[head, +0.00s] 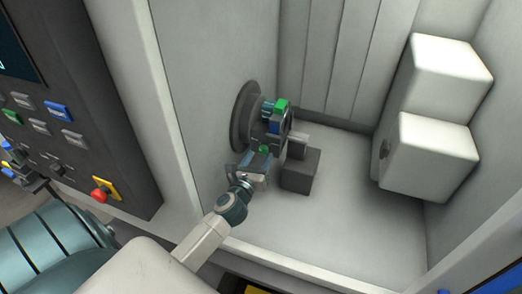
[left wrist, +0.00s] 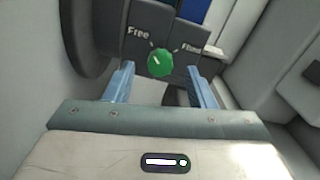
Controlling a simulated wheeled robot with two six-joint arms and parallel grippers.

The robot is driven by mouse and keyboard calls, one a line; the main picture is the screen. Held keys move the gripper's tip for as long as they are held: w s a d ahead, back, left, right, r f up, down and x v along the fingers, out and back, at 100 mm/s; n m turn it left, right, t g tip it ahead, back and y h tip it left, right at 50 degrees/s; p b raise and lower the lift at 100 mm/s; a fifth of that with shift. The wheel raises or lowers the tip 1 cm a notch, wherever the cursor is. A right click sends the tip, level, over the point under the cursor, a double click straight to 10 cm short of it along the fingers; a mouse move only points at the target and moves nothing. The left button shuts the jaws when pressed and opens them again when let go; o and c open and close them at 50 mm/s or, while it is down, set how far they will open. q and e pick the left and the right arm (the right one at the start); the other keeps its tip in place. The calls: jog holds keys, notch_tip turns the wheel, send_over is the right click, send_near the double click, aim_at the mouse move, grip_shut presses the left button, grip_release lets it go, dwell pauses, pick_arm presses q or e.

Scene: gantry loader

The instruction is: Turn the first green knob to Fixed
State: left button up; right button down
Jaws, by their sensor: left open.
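A green knob (left wrist: 161,62) shows in the left wrist view on a dark panel, between the labels "Free" and one that looks like "Fixed". Its pale pointer mark tilts up and left, toward "Free". In the head view the green knob (head: 264,149) is small and partly hidden by my left gripper (head: 255,160). The left gripper's blue fingers (left wrist: 160,87) are open, one on either side below the knob, with nothing between them. A second green part (head: 281,106) sits higher on the same dark device. My right gripper is not seen in either view.
The dark device sits by a round dark flange (head: 245,115) on the left wall of the white enclosure. A dark grey block (head: 300,171) stands just right of the gripper. White boxes (head: 432,155) are at the right. The enclosure floor between (head: 345,225) is clear.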

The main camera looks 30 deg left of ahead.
aim_at(264, 150)
pick_arm(q)
jog(key=shift+x, duration=1.2)
jog(key=c, duration=1)
jog(key=shift+o, duration=0.2)
jog(key=shift+r+p, duration=0.1)
jog(key=shift+p, duration=0.2)
